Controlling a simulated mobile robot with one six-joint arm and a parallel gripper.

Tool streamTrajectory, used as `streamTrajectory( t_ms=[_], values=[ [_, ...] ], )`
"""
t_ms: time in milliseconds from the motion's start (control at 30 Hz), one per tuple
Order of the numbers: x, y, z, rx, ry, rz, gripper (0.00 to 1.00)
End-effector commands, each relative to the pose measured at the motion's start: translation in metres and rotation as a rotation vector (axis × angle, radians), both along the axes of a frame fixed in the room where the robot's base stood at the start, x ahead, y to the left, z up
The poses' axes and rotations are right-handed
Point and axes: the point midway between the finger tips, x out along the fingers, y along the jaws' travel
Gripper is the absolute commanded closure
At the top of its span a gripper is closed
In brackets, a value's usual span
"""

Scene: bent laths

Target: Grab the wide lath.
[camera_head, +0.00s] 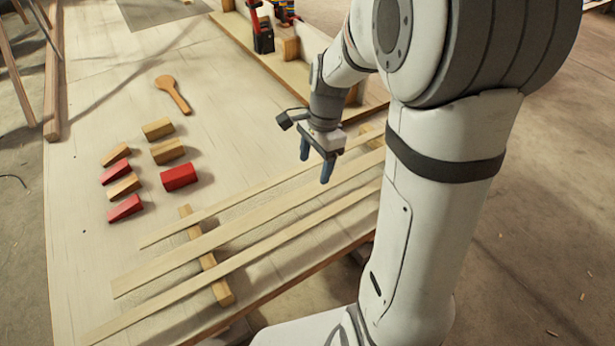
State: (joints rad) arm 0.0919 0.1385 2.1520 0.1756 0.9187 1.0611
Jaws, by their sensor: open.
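Three pale laths lie side by side across two wooden battens on the table. The middle one looks the widest, so I take it as the wide lath (250,221). It runs from the lower left up to the right, and my arm hides part of the right-hand ends. My gripper (315,166) is open and empty, with its two dark blue fingers pointing down over the right half of the laths. It appears above them and apart from them. I cannot tell its exact height or which lath lies directly under it.
A thinner lath (215,210) lies behind the wide one, and another lath (225,264) lies in front. A batten (220,287) supports them at left. Several wooden and red blocks (179,177) and a wooden spoon (174,94) lie farther left. A red-and-black tool (263,38) stands at the back.

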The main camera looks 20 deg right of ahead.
Motion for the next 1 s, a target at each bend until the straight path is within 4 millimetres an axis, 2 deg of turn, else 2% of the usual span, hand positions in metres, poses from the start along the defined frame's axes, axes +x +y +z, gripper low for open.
streamTrajectory(
  t_ms=[500,767,1000],
  values=[
    [-0.001,0.009,-0.065,-0.001,0.0,0.005,0.35],
    [-0.001,0.01,-0.068,-0.002,-0.001,0.006,0.35],
    [-0.001,0.01,-0.068,-0.002,-0.001,0.006,0.53]
  ],
)
